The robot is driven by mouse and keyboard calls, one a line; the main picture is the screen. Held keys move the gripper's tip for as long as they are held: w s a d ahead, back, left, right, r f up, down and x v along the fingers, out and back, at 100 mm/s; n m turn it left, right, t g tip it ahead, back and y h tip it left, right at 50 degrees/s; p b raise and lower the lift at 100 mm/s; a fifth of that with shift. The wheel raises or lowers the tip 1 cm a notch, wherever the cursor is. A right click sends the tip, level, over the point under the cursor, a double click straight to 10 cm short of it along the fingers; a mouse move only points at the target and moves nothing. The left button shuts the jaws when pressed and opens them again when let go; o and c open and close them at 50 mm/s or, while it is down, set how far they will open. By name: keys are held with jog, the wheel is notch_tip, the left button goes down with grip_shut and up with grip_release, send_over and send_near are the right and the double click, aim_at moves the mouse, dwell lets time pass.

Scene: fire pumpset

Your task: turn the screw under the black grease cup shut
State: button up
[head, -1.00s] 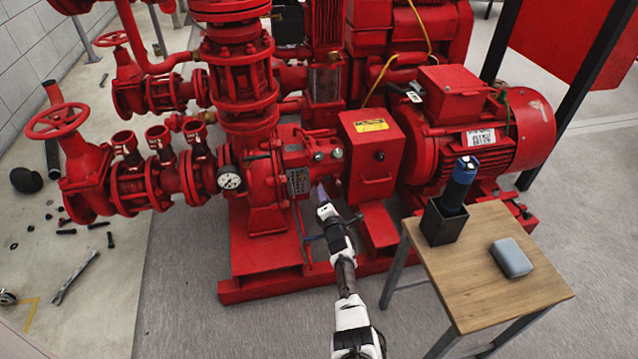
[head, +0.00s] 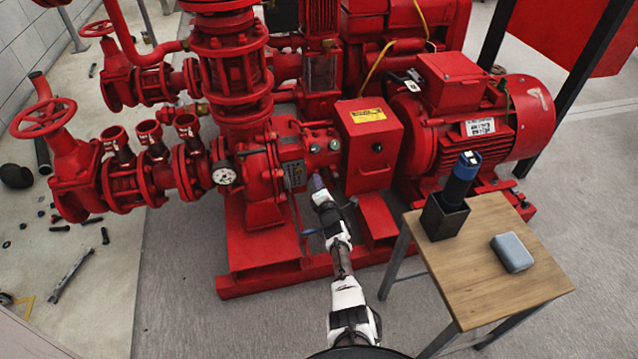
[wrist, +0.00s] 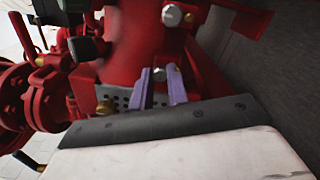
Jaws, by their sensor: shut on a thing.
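My gripper (head: 317,183) is at the front of the red pump, below two small grey-green fittings (head: 324,147) on its bearing housing. In the wrist view its two purple fingers (wrist: 160,73) stand close together, shut on a small grey screw (wrist: 160,75) between the tips. The screw is hidden behind the gripper in the head view.
A red guard box (head: 370,140) with a yellow label stands right of the gripper. A pressure gauge (head: 224,173) is to its left. A wooden table (head: 490,265) with a black holder (head: 444,218) and a grey case (head: 512,253) stands at the front right.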

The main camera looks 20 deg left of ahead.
grip_shut()
jog(key=shift+m, duration=0.3)
jog(key=m+b, duration=0.1)
jog(key=m, duration=1.8)
jog(key=shift+w+r, duration=0.1)
jog(key=shift+r, duration=0.05)
dwell(0.3)
